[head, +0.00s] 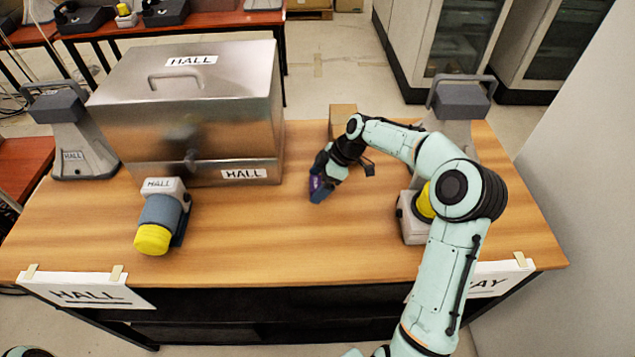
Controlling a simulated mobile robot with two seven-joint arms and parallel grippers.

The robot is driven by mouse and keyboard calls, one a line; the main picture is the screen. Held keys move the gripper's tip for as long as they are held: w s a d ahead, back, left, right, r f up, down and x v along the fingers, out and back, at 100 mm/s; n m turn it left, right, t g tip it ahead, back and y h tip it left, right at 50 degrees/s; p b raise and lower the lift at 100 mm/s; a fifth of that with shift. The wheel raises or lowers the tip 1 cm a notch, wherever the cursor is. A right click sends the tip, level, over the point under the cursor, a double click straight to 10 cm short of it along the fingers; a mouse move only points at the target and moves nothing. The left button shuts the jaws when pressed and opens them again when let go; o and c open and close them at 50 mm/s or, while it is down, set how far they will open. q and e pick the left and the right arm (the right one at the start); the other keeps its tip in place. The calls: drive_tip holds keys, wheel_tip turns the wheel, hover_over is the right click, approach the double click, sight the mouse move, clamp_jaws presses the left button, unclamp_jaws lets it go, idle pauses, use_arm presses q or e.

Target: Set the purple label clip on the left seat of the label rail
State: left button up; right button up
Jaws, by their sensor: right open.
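My right gripper (321,184) reaches over the middle of the wooden table, pointing down and to the left. Its jaws are open. A small purple piece (316,184), likely the purple label clip, shows right at its fingertips. I cannot tell whether it lies between the fingers or just beside them, or what it rests on. I cannot make out a label rail or its left seat; my right gripper and arm cover part of the table. My left gripper is not in view.
A steel box (215,120) marked HALL fills the table's back left. A yellow-capped device (160,215) stands in front of it. A similar one (412,220) is partly behind my right arm. A cardboard box (343,115) stands at the back. The table's front middle (300,245) is clear.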

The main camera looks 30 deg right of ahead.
drive_tip(key=v, duration=1.1)
drive_tip(key=shift+g+h, duration=0.4)
drive_tip(key=shift+h, duration=0.1)
drive_tip(key=b+x, duration=0.1)
drive_tip(key=x, duration=0.1)
drive_tip(key=b+x, duration=0.1)
drive_tip(key=x, duration=0.1)
drive_tip(key=b+x, duration=0.1)
drive_tip(key=x, duration=0.1)
drive_tip(key=shift+s+a+f, duration=0.1)
drive_tip(key=shift+a+f, duration=0.05)
drive_tip(key=shift+a, duration=0.3)
drive_tip(key=f, duration=0.1)
drive_tip(key=w+a+f, duration=0.2)
drive_tip(key=f, duration=0.1)
drive_tip(key=shift+w+a, duration=0.1)
drive_tip(key=shift+w, duration=0.05)
drive_tip(key=shift+f, duration=0.3)
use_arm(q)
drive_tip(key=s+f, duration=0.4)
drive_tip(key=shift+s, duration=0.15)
use_arm(e)
drive_tip(key=shift+c, duration=0.2)
